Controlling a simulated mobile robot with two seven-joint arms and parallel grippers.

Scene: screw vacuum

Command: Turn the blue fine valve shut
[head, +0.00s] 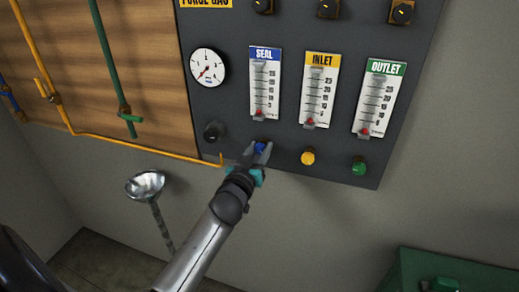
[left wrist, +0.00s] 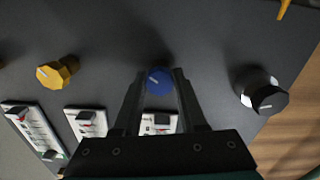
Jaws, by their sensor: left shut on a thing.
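The blue fine valve knob (head: 260,147) sits on the dark panel below the SEAL flow gauge (head: 265,85). My left gripper (head: 258,152) is at the knob with its fingers on either side of it. In the left wrist view the blue knob (left wrist: 159,82) lies between the two fingertips (left wrist: 159,85), with a pale pointer line on its face. The left gripper is shut on the knob. My right gripper does not show in either view.
A black knob (head: 213,131) is left of the blue one. A yellow knob (head: 308,157) and a green knob (head: 359,168) are to its right. A yellow pipe (head: 140,149) ends close to the left gripper. A round dial (head: 207,68) is above the black knob.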

